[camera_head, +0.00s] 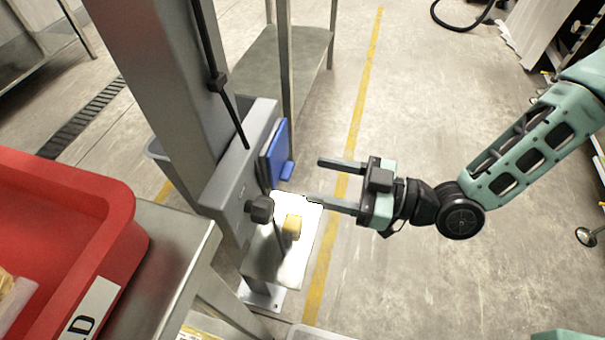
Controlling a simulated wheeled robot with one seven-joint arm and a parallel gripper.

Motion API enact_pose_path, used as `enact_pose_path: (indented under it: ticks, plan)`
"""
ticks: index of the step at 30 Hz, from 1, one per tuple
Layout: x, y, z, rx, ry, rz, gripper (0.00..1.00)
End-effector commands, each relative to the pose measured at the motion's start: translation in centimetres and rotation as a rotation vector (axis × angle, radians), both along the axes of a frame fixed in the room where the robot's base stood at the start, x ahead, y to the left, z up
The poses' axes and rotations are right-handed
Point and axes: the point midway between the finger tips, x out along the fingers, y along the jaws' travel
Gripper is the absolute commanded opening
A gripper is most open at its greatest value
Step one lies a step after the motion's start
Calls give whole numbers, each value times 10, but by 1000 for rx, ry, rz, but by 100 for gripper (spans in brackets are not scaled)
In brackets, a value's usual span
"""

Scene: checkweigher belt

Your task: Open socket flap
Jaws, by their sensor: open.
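A blue socket flap (274,155) with a small lip at its lower right edge sits on the right-hand face of a grey housing (236,178). The housing is fixed to a thick grey post (165,75). The flap appears to lie against that face; nothing behind it shows. My gripper (316,180) is open and empty, to the right of the flap, its two fingers pointing left towards it. In the picture a gap separates the fingertips from the flap. I cannot tell how far apart they are in depth.
A black knob or plug (260,209) hangs in front of the housing. A yellow block (292,227) shows by a bright plate (298,262) below. A red bin (95,200) stands on a metal table (172,255) at left. A metal bench (275,70) stands behind.

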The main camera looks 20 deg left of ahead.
Motion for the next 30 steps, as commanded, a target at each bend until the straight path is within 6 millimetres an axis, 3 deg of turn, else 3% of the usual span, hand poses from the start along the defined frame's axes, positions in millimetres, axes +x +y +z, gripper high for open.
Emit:
enact_pose_path:
  ticks: [3,9,20,27,30]
  plan:
    - [-1,21,-1,1,0,3,58]
    - [0,42,-1,-1,1,0,58]
    - [0,47,0,-1,1,0,58]
    - [0,47,0,-1,1,0,0]
    - [0,46,0,-3,1,0,0]
